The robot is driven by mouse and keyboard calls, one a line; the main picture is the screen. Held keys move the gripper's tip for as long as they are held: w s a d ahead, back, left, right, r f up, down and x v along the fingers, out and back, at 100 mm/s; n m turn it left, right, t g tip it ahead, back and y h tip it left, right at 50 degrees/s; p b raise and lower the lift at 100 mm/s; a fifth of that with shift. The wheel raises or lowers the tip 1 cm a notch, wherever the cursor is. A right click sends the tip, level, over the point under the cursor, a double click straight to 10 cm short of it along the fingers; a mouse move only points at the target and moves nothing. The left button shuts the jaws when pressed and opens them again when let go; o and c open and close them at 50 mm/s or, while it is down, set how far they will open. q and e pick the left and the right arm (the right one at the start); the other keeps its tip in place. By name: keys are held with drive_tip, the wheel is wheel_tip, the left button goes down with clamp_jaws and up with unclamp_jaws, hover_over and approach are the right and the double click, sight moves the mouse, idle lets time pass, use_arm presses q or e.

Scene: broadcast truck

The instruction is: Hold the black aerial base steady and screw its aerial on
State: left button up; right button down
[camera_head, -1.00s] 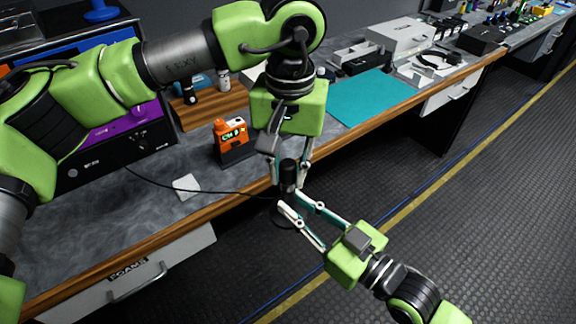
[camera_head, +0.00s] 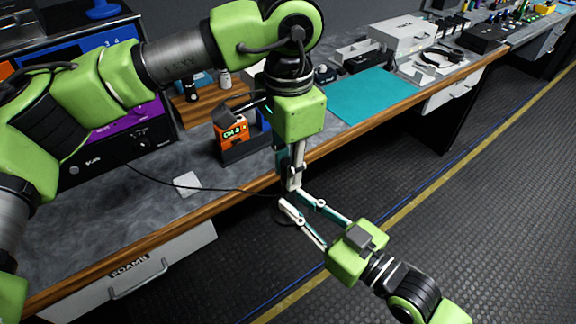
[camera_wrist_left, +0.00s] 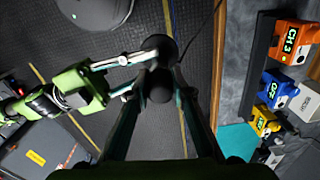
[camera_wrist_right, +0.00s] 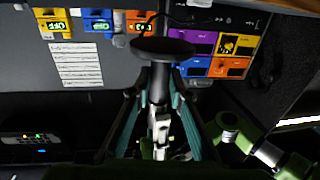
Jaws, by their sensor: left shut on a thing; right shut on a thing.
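The black aerial base is a dark disc with a short stem; its disc shows in the right wrist view (camera_wrist_right: 162,50) and partly in the head view (camera_head: 285,217). My right gripper (camera_head: 284,201) is shut on the stem, off the bench's front edge. The black aerial (camera_wrist_left: 160,86) shows end-on between the fingers of my left gripper (camera_head: 294,186), which is shut on it directly above the right gripper. In the head view the left fingers now hide the aerial. The aerial and base are in line; whether the threads are engaged cannot be seen.
A black cable (camera_head: 225,193) runs from the base across the bench (camera_head: 110,230). A white square (camera_head: 187,184) lies by it. An orange CH 3 unit (camera_head: 232,136) stands behind my left gripper. A teal mat (camera_head: 370,95) lies right. The floor in front is clear.

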use_arm(q)
drive_tip(key=o, duration=0.9)
drive_tip(key=shift+r, duration=0.1)
drive_tip(key=shift+r, duration=2.2)
drive_tip(key=shift+c, duration=0.5)
